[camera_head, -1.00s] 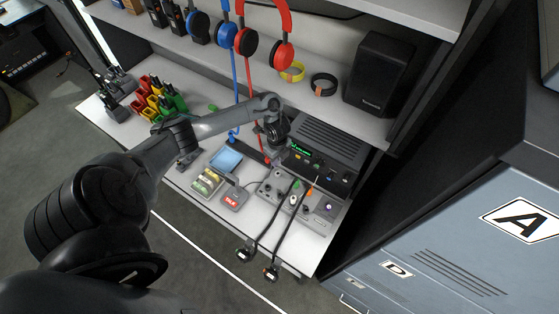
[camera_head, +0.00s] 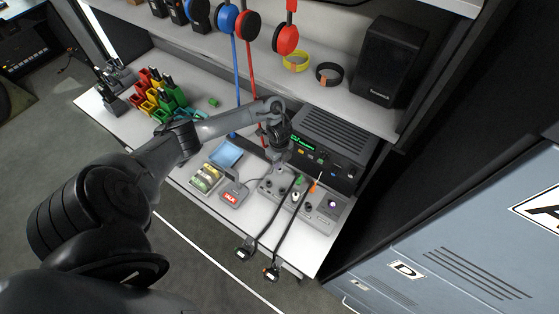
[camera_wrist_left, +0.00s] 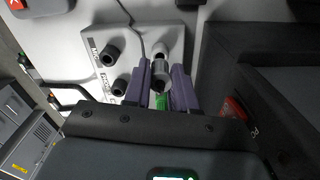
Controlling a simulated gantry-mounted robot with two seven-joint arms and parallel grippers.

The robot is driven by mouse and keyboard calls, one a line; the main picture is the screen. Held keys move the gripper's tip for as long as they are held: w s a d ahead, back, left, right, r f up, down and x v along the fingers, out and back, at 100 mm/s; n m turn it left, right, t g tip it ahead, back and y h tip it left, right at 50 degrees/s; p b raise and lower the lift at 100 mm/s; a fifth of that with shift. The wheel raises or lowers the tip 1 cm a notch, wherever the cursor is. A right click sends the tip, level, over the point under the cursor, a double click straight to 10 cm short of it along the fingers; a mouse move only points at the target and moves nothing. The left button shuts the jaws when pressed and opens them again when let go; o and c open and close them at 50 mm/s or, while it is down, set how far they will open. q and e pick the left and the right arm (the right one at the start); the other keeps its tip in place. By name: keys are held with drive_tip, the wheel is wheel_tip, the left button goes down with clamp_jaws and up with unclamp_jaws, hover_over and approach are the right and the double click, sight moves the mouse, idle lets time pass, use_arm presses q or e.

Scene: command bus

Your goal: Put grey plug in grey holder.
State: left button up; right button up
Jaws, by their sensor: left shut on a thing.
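My left gripper (camera_wrist_left: 160,85) shows in the left wrist view with two purple fingers. It is shut on a small grey cylindrical piece (camera_wrist_left: 161,76), which looks like the grey plug, above or at a grey panel box with black knobs (camera_wrist_left: 97,40). I cannot tell whether the plug is still seated in the panel. In the head view the gripper is at the back edge of this box (camera_head: 322,208), its tips partly hidden by my wrist. Grey holders (camera_head: 113,98) stand at the far left end of the table, beside red, yellow and green ones (camera_head: 160,95). My right gripper is not in view.
A radio unit (camera_head: 325,150) stands close to the right of my gripper. A shelf with headphones (camera_head: 285,40) and a speaker (camera_head: 385,62) overhangs the table's back. Black cables (camera_head: 270,215) hang over the front edge. A blue tray (camera_head: 226,154) lies left of the panel box.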

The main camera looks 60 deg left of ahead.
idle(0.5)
use_arm(q)
drive_tip(key=shift+f, duration=0.1)
idle(0.7)
drive_tip(key=shift+p, duration=0.45)
drive_tip(key=shift+f, duration=0.4)
drive_tip(key=shift+f, duration=0.1)
idle(0.6)
drive_tip(key=shift+f+b, duration=0.35)
drive_tip(key=shift+b, duration=0.05)
idle(0.4)
drive_tip(key=shift+f, duration=0.3)
idle(0.7)
drive_tip(key=o, duration=0.9)
